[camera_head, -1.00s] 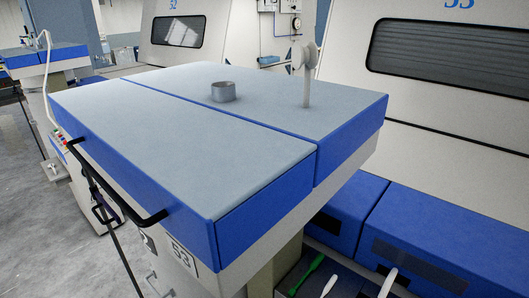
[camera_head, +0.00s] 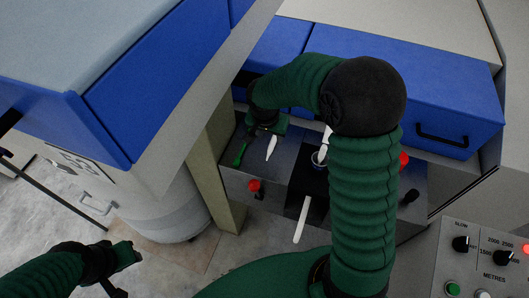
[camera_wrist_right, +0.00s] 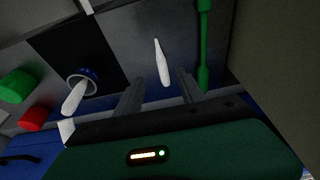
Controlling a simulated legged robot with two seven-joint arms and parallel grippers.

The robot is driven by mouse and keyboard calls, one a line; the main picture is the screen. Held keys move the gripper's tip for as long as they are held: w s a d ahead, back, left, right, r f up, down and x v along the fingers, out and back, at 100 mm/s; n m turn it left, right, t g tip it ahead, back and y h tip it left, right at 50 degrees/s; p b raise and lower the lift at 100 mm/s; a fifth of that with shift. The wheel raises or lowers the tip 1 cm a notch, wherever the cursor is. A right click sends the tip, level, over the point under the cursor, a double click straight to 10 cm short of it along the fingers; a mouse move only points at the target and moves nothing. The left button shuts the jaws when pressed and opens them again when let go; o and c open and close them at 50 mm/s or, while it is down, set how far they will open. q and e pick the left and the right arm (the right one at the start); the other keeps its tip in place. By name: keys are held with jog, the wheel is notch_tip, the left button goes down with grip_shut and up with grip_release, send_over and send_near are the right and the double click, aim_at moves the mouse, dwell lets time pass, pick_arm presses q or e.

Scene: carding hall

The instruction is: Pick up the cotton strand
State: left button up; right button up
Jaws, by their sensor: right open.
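A short white tapered piece (camera_head: 271,147), which looks like the loose cotton strand, lies on the grey top of the low machine unit. In the right wrist view the white piece (camera_wrist_right: 162,62) shows just ahead of and between my open right fingers (camera_wrist_right: 160,88), with nothing gripped. In the head view my right gripper (camera_head: 265,122) reaches down just behind it, its fingertips hard to make out. Another white strand (camera_wrist_right: 75,97) comes out of a blue-rimmed hole (camera_wrist_right: 84,74). My left gripper (camera_head: 124,262) is low at the left, away from the unit; its jaws are unclear.
A green rod (camera_head: 242,150) lies left of the white piece, close to my right gripper. A red knob (camera_head: 254,186) is on the unit's front. A long white strip (camera_head: 301,220) hangs there. A blue-sided cabinet (camera_head: 150,80) overhangs at left; a control panel (camera_head: 480,260) stands at right.

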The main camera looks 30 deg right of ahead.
aim_at(271, 144)
jog(key=x, duration=0.2)
jog(key=w+x, duration=0.1)
jog(key=x, duration=0.2)
jog(key=shift+w, duration=0.1)
jog(key=x, duration=0.3)
jog(key=shift+d+f, duration=0.35)
jog(key=shift+a, duration=0.2)
jog(key=shift+c, duration=0.5)
jog(key=shift+a, duration=0.1)
jog(key=c, duration=0.5)
grip_shut()
pick_arm(q)
jog(key=shift+w+d+f, duration=0.15)
jog(key=shift+w+f, duration=0.25)
jog(key=shift+w, duration=0.1)
